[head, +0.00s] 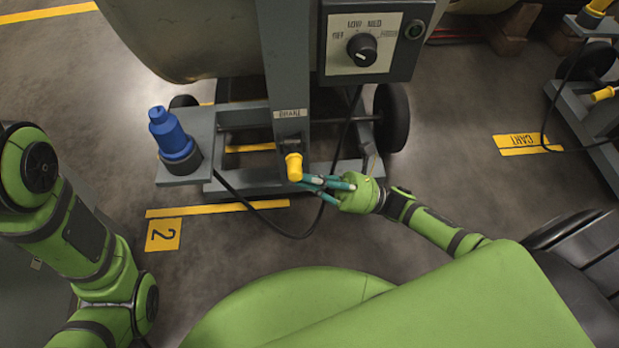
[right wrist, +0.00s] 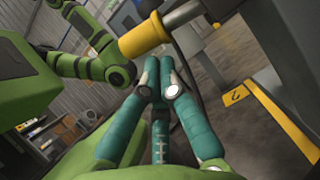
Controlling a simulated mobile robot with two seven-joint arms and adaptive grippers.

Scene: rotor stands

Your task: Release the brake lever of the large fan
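The large fan's stand (head: 285,60) is a grey frame with wheels at the top centre of the head view. Its brake lever (head: 293,167) has a yellow grip and sticks out below a small label on the post. The yellow grip (right wrist: 143,39) and its metal rod also show large in the right wrist view. My right gripper (head: 308,182) is just below and right of the grip. In the right wrist view its teal fingers (right wrist: 159,62) are together at the tips, with nothing between them, close to the grip. Contact cannot be told. My left gripper is not visible.
A control box (head: 362,48) with a black knob is on the fan stand. A blue plug (head: 172,135) stands on the stand's left foot. A black cable (head: 262,222) loops on the floor below. Another cart (head: 590,115) stands at the right.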

